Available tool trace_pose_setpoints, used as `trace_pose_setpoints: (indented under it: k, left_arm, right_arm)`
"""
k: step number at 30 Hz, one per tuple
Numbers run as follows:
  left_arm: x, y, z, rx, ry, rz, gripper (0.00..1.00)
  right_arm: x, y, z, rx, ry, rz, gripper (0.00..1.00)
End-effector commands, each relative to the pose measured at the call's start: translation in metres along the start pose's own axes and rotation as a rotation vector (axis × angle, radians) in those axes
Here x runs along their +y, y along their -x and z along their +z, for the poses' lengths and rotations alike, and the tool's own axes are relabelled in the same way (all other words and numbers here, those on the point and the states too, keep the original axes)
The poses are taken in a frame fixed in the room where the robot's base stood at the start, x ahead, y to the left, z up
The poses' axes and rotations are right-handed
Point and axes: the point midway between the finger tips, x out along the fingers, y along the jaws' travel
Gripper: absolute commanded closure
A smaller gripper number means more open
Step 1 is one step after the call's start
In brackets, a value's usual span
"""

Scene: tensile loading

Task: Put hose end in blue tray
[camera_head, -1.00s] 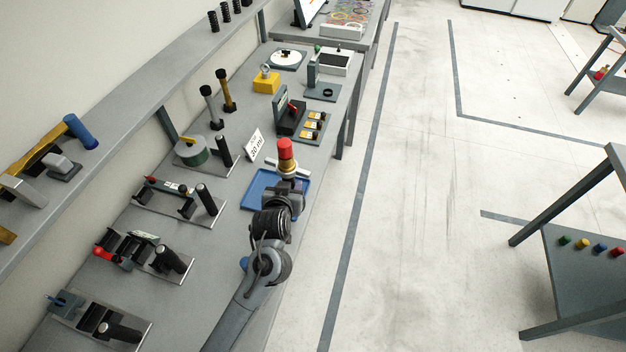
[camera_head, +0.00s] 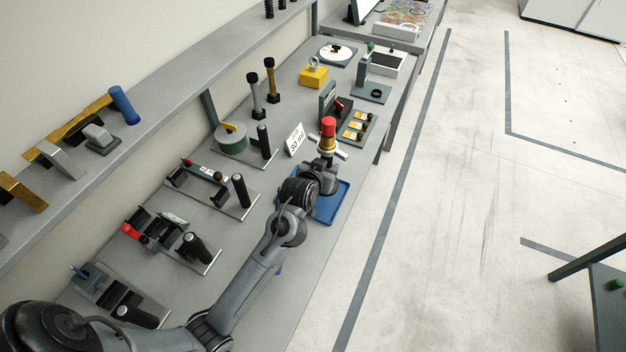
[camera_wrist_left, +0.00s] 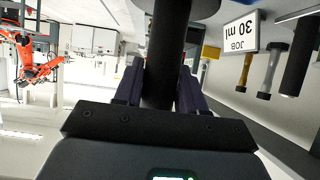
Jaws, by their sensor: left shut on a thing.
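The blue tray (camera_head: 337,203) lies on the bench near its front edge. My arm hides its left part. My left gripper (camera_head: 327,158) is at the tray's far side in the head view. It is shut on an upright piece with a red top and a brass-coloured collar (camera_head: 328,128), which I take for the hose end. In the left wrist view a dark cylinder (camera_wrist_left: 166,50) stands between the two fingers of my left gripper (camera_wrist_left: 160,85). Whether the held piece touches anything below is hidden. My right gripper is not in view.
A panel with yellow labels (camera_head: 355,127) lies beyond. Several black fixtures (camera_head: 210,190) line the bench on the left. Open floor lies right.

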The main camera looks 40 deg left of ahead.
Motion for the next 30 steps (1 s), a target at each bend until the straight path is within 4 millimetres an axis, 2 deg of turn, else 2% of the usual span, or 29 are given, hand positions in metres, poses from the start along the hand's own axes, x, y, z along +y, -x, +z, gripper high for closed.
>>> trace_pose_setpoints:
  k: [3, 9, 17, 25, 30]
  left_arm:
    - [-0.019, -0.004, 0.01, 0.003, 0.001, 0.0, 1.0]
    - [-0.037, -0.008, 0.019, 0.005, 0.0, 0.001, 1.0]
    - [-0.041, -0.012, 0.028, 0.004, 0.0, 0.002, 1.0]
    - [-0.04, -0.026, 0.054, 0.004, 0.0, 0.003, 1.0]
    - [-0.04, -0.027, 0.056, 0.006, 0.0, 0.003, 1.0]
  right_arm:
    - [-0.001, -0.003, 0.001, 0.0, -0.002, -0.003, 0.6]
    - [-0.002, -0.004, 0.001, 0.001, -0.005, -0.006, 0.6]
    - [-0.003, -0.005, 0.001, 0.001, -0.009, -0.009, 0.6]
    - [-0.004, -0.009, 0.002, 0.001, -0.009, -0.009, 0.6]
    - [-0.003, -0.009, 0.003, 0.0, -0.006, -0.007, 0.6]
